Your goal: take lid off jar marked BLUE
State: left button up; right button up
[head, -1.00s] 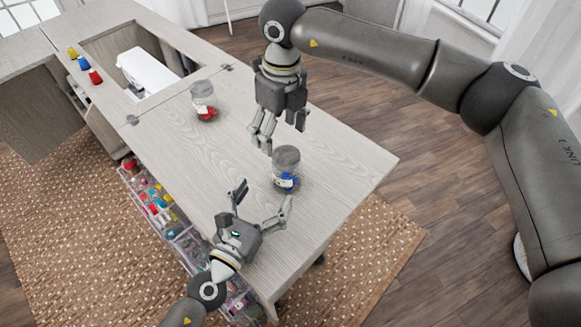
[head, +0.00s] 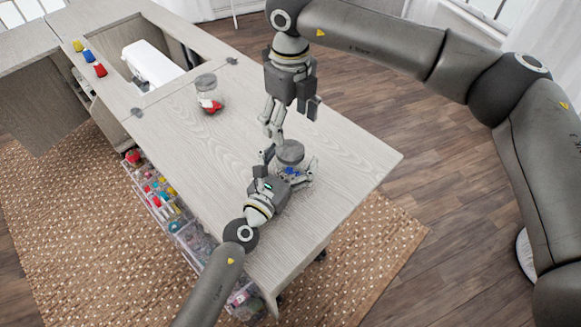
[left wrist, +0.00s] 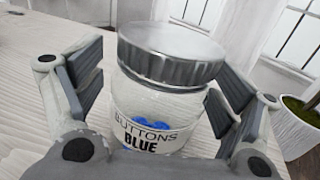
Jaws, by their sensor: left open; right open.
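The jar marked BLUE (left wrist: 150,120) stands upright between the fingers of my open left gripper in the left wrist view. Its label reads "BUTTONS BLUE", and blue buttons show inside. Its grey metal lid (left wrist: 172,50) is on top. In the head view the same jar (head: 291,160) stands on the cabinet top, partly hidden by my left gripper (head: 289,166), whose fingers are on both sides of it. I cannot tell whether they touch the glass. My right gripper (head: 283,120) is open, pointing down, above and slightly behind the lid.
A second jar with red contents (head: 208,95) stands farther back on the cabinet top (head: 190,150). A white sewing machine (head: 150,62) sits in the cutout, with coloured spools (head: 88,58) beyond it. Clear drawers (head: 170,210) hang along the front side.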

aim_at(290, 150)
pick_arm(q)
jog(key=shift+c, duration=0.4)
jog(key=c, duration=1.9)
grip_shut()
pick_arm(e)
jog(key=m, duration=0.6)
jog(key=shift+m, duration=0.3)
jog(key=m, duration=0.6)
jog(key=shift+a+m, duration=0.1)
jog(key=shift+m, duration=0.2)
jog(key=m, duration=0.6)
jog(key=shift+m, duration=0.4)
jog(key=m, duration=0.6)
jog(key=shift+m, duration=0.4)
jog(key=shift+f, duration=4.05)
